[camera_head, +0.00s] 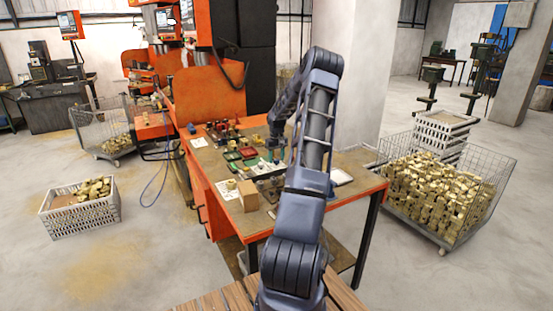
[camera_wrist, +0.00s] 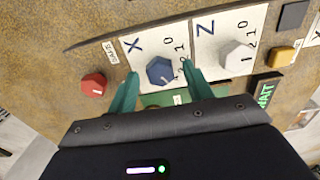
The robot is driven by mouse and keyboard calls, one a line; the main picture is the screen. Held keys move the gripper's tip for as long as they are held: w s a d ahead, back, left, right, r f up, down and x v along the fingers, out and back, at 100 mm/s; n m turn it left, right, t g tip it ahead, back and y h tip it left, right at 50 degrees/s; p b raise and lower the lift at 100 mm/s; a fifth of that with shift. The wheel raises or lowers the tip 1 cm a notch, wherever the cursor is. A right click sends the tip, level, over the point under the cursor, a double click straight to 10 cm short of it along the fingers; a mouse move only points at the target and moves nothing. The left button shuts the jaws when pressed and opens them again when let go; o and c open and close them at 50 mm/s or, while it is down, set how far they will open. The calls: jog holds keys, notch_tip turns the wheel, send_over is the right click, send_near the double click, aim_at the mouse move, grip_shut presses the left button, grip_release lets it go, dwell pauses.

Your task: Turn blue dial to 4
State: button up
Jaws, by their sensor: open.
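The blue dial (camera_wrist: 161,71) is a faceted knob on a white card marked X, with the numbers 0, 1 and 2 visible beside it in the wrist view. Other numbers are hidden or unclear, so I cannot tell its setting. My gripper (camera_wrist: 159,69) is open, with one green finger on each side of the blue dial. I cannot tell if the fingers touch it. In the head view my gripper (camera_head: 276,142) is over the workbench, too small there to show the dial.
A white dial (camera_wrist: 237,56) on a card marked Z is close to the right finger. A red dial (camera_wrist: 95,84) is left of the left finger. A yellow button (camera_wrist: 281,57) and a WAIT sign (camera_wrist: 265,92) lie right. A cardboard box (camera_head: 248,195) stands on the workbench (camera_head: 345,200).

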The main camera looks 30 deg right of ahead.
jog(key=c, duration=1)
jog(key=shift+n, duration=0.7)
jog(key=o, duration=1)
notch_tip(320, 180, up, 11)
jog(key=shift+f, duration=0.15)
